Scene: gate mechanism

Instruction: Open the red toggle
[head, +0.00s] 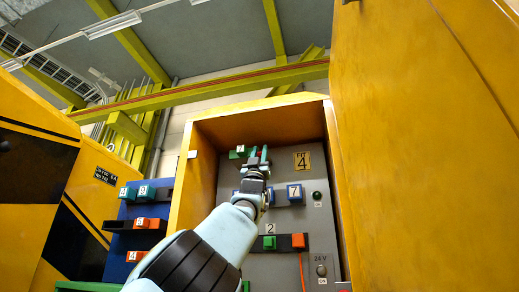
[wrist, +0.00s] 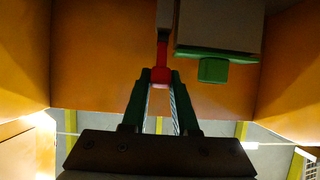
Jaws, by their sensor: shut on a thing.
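The red toggle (wrist: 161,55) is a narrow red lever in the wrist view, hanging from a pale mount. The fingertips of my gripper (wrist: 161,80) are closed around its lower end. In the head view my gripper (head: 257,158) reaches up to the top of the grey panel inside the yellow cabinet. The fingers largely hide the red toggle there. A green block (head: 238,153) sits just left of the fingers; a green block (wrist: 212,68) also shows right of the toggle in the wrist view.
The yellow cabinet walls (head: 205,185) frame the recess. A blue panel (head: 125,245) with several coloured blocks stands left.

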